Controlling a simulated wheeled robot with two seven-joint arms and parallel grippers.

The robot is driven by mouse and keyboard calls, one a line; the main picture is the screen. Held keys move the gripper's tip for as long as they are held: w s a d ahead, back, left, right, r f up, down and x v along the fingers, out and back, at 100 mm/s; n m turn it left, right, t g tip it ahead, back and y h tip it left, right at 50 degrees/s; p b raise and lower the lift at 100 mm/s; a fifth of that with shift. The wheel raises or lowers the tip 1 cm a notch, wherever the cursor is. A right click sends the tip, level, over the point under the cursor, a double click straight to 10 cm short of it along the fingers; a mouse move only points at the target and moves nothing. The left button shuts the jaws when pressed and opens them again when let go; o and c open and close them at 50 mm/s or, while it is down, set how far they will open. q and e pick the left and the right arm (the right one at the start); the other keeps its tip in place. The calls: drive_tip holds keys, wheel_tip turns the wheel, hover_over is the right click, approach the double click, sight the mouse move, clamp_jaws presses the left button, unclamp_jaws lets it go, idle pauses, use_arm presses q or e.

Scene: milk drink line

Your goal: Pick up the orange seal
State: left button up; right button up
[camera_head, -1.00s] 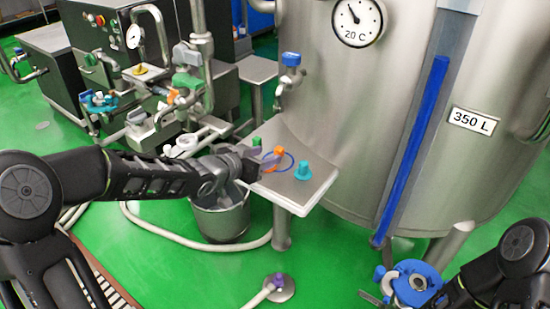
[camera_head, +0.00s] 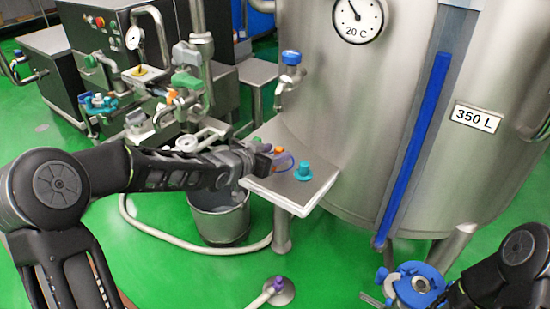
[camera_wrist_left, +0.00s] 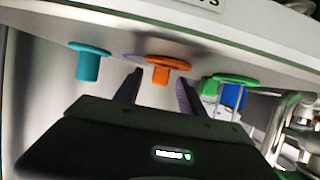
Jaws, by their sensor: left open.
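The orange seal (camera_head: 279,150) sits on the small steel shelf (camera_head: 322,181) at the tank, partly covered by my gripper in the head view. In the left wrist view the orange seal (camera_wrist_left: 167,63) shows its wide flange and narrower stem. My left gripper (camera_head: 272,159) is at the seal and open. In the left wrist view its fingers (camera_wrist_left: 159,80) stand on either side of the seal's stem, with gaps visible. A blue ring mark on the shelf is partly hidden. Only part of my right arm shows; its gripper is not in view.
A teal seal (camera_head: 303,171) stands right of the orange one on the shelf. A green seal (camera_wrist_left: 212,86) is on the other side in the left wrist view. The steel tank (camera_head: 345,120) rises behind the shelf. A bucket (camera_head: 220,222) stands below it.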

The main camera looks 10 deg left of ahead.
use_arm(q)
clamp_jaws()
idle(0.3)
idle(0.4)
